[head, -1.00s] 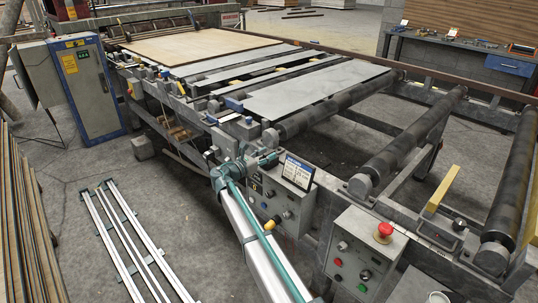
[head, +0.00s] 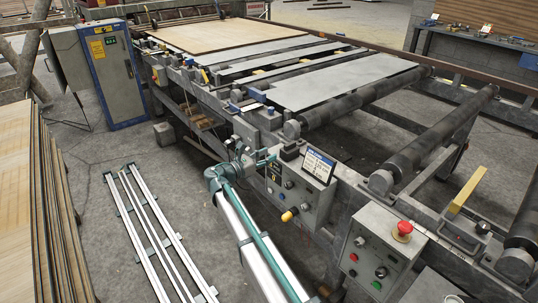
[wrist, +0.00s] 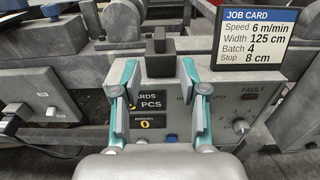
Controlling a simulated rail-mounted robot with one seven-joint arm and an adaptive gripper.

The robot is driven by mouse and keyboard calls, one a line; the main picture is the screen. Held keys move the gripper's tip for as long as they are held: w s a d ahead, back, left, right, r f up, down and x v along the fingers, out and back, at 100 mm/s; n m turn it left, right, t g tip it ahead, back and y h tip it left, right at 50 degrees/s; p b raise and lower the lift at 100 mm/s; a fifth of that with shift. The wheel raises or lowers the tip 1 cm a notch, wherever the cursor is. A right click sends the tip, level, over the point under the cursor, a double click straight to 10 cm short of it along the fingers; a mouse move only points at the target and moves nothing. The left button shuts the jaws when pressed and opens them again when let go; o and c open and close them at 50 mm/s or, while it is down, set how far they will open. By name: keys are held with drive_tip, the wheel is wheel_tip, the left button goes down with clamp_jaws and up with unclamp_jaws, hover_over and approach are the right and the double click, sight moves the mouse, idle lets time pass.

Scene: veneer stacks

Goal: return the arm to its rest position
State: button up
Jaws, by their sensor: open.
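My gripper (wrist: 158,100) is open in the wrist view, its two teal-and-grey fingers apart with nothing between them. Behind the fingers is a grey control box (wrist: 228,110) with counter displays, partly hidden by the fingers. A small black block (wrist: 159,46) stands on its top, beyond the fingertips. In the head view my arm reaches up from the bottom, and my gripper (head: 264,160) is beside the left side of the control box (head: 300,192). The finger detail is too small to tell there.
A job card (head: 319,164) stands on the control box. A second box (head: 374,252) with a red button is to the right. The roller table with veneer sheets (head: 225,35) lies behind. Aluminium rails (head: 150,225) lie on the floor at left, beside a veneer stack (head: 20,190).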

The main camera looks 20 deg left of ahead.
drive_tip(key=s+d+f+m+g+y, duration=0.1)
drive_tip(key=s+d+f+m+g, duration=0.3)
drive_tip(key=f, duration=0.5)
drive_tip(key=s+d+f+m+g+y, duration=0.1)
drive_tip(key=s+d+f+m+g, duration=0.1)
drive_tip(key=d+f+m, duration=0.5)
drive_tip(key=s+d+f+m+g+p, duration=0.2)
drive_tip(key=s+d+f+m+g, duration=0.15)
drive_tip(key=s+d+f, duration=0.4)
drive_tip(key=s+d+f+m+g+p, duration=0.1)
drive_tip(key=s+d+f+m+g, duration=0.25)
drive_tip(key=d+f, duration=0.7)
drive_tip(key=s+d+f+m+g+y+p, duration=0.1)
drive_tip(key=s+d+f+m+g, duration=0.15)
drive_tip(key=s+d, duration=0.6)
drive_tip(key=s+d+f+m+g+y+p, duration=0.1)
drive_tip(key=s+d+f+m+g+p, duration=0.2)
drive_tip(key=s+d, duration=0.55)
drive_tip(key=s+d+m+g+y+p, duration=0.1)
drive_tip(key=s+d, duration=0.4)
drive_tip(key=s, duration=0.5)
drive_tip(key=s+d+r+m+g+y+p, duration=0.1)
drive_tip(key=s+d+m+g+y, duration=0.1)
drive_tip(key=s+d+m, duration=0.3)
drive_tip(key=s+m+g, duration=0.1)
drive_tip(key=s, duration=0.3)
drive_tip(key=shift+s+r+y+p, duration=0.25)
drive_tip(key=shift+s+y+p, duration=0.05)
drive_tip(key=shift+s+y, duration=0.1)
